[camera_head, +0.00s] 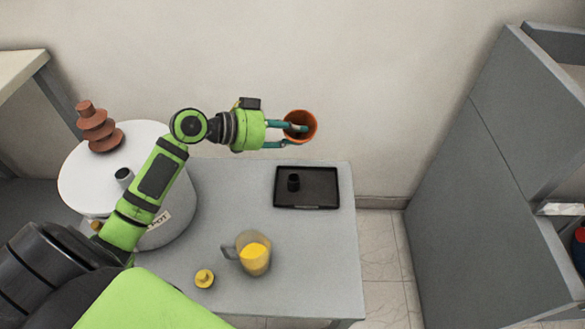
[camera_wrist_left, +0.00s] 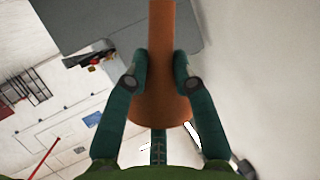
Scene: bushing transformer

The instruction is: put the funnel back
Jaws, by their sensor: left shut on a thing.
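The orange-brown funnel (camera_head: 302,121) is held by my left gripper (camera_head: 296,135) above the back edge of the table, near the wall. In the left wrist view, the two teal fingers (camera_wrist_left: 159,80) of this gripper are shut on the funnel (camera_wrist_left: 160,105) from both sides, just above its wide end. The funnel's other end runs out of the top of that picture. My right gripper is in neither view.
A black tray (camera_head: 321,203) with a small dark cap (camera_head: 293,182) lies on the grey table (camera_head: 310,270). A jug of yellow liquid (camera_head: 254,254) and a yellow plug (camera_head: 204,278) stand in front. The white transformer (camera_head: 84,180) with a brown bushing (camera_head: 98,128) is at left; a grey cabinet (camera_head: 490,180) is at right.

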